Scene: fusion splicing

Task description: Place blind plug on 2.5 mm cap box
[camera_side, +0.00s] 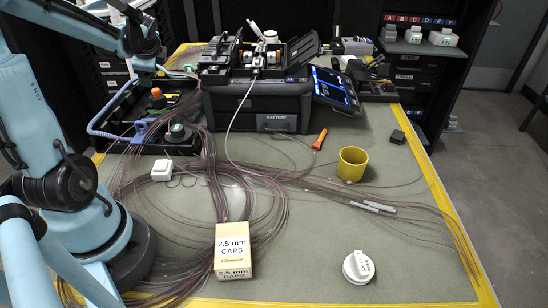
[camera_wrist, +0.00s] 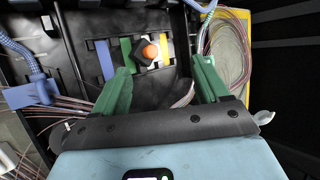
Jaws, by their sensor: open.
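The 2.5 mm caps box (camera_side: 233,255), a cream carton with black print, stands on the mat near the front in the side view. A white round plug with a raised ribbed grip (camera_side: 358,267), which looks like the blind plug, lies on the mat to the right of the box. My gripper (camera_wrist: 163,66) shows in the wrist view with its two green fingers apart and nothing between them. It faces a black tray (camera_wrist: 75,75), away from the box and the plug. In the side view its fingers cannot be clearly made out.
An orange-topped black knob (camera_wrist: 150,52) is in the tray beyond my fingers. Thin fibre coils (camera_side: 205,190) spread over the mat's left and run by the box. The splicer (camera_side: 255,100) is behind.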

